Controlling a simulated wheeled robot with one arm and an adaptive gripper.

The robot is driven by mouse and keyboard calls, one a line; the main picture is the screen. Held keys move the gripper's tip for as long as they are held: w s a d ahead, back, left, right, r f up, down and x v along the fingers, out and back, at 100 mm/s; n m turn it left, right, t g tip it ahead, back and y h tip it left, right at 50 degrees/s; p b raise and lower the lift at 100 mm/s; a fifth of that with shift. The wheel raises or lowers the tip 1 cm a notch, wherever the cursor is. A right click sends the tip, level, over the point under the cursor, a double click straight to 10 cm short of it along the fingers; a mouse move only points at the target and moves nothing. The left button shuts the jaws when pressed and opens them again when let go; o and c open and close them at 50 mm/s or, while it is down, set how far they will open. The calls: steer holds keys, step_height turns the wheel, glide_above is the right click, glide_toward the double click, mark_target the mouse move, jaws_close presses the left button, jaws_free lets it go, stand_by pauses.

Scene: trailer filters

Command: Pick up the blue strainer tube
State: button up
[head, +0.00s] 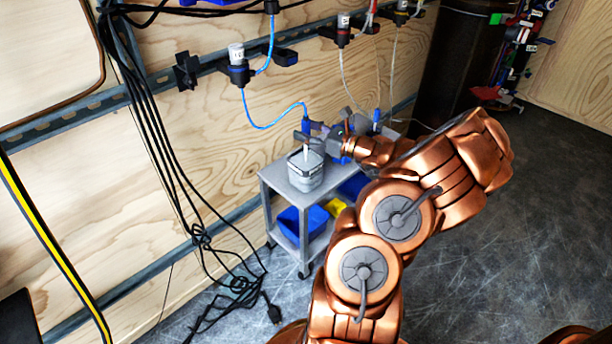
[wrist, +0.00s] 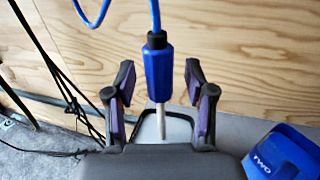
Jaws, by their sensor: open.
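The blue strainer tube (wrist: 158,75) has a black cap, a blue hose at its top and a pale narrow tip at its lower end. It hangs upright between the spread fingers of my gripper (wrist: 159,82) in the wrist view, with a gap on both sides. In the head view the tube (head: 306,125) is small, above a grey container (head: 305,173) on the cart, and my gripper (head: 318,138) is beside it, partly hiding it. My gripper is open and holds nothing. Whether the tip reaches into the container is hard to tell.
The grey cart (head: 268,177) stands against the plywood wall. A blue bin (wrist: 285,152) marked TWO is at the right in the wrist view. The blue hose (head: 262,126) runs up to a wall-mounted filter (head: 237,65). Black cables (head: 180,170) hang left of the cart.

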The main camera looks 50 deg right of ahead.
steer(key=shift+w, duration=0.15)
jaws_close()
stand_by(0.4)
